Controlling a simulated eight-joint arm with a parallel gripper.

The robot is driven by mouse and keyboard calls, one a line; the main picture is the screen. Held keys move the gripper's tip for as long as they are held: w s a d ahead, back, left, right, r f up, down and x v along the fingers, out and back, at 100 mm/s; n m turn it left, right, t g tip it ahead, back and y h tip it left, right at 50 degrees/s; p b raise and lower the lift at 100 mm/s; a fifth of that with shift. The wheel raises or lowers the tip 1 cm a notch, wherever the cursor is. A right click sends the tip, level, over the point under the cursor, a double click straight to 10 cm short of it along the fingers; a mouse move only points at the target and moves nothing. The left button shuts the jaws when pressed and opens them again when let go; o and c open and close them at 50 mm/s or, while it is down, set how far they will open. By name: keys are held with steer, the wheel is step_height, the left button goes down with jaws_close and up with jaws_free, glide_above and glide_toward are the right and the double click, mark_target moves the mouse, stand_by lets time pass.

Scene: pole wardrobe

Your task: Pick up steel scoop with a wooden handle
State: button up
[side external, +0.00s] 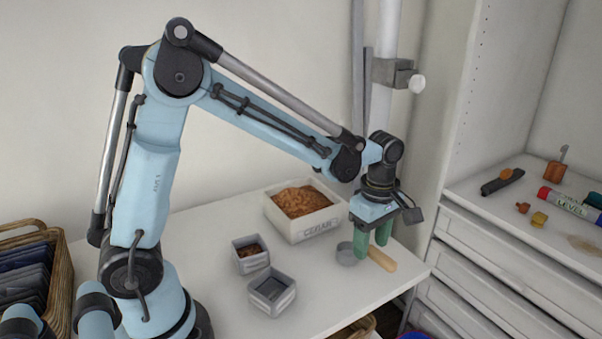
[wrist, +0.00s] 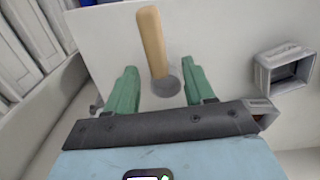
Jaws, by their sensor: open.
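The steel scoop (side external: 346,254) lies on the white table near its right edge, and its wooden handle (side external: 381,259) points toward the lower right. My gripper (side external: 371,250) is open, with its green fingers pointing down over the scoop and hiding part of it. In the wrist view, the wooden handle (wrist: 152,42) runs up between the two spread fingers of my gripper (wrist: 161,74). The round steel cup (wrist: 166,86) shows between the fingers, apart from both. I cannot tell how far the fingertips are above the table.
A white box (side external: 303,231) of brown grains stands behind and left of the scoop. Two small grey boxes, one with brown contents (side external: 251,262) and one seemingly empty (side external: 271,290), stand further left. A drawer cabinet (side external: 510,265) stands past the table's right edge.

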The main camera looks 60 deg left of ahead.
steer(key=shift+d+f, duration=0.15)
steer(key=shift+f, duration=0.85)
steer(key=shift+d+f, duration=0.1)
steer(key=shift+f, duration=0.85)
jaws_close()
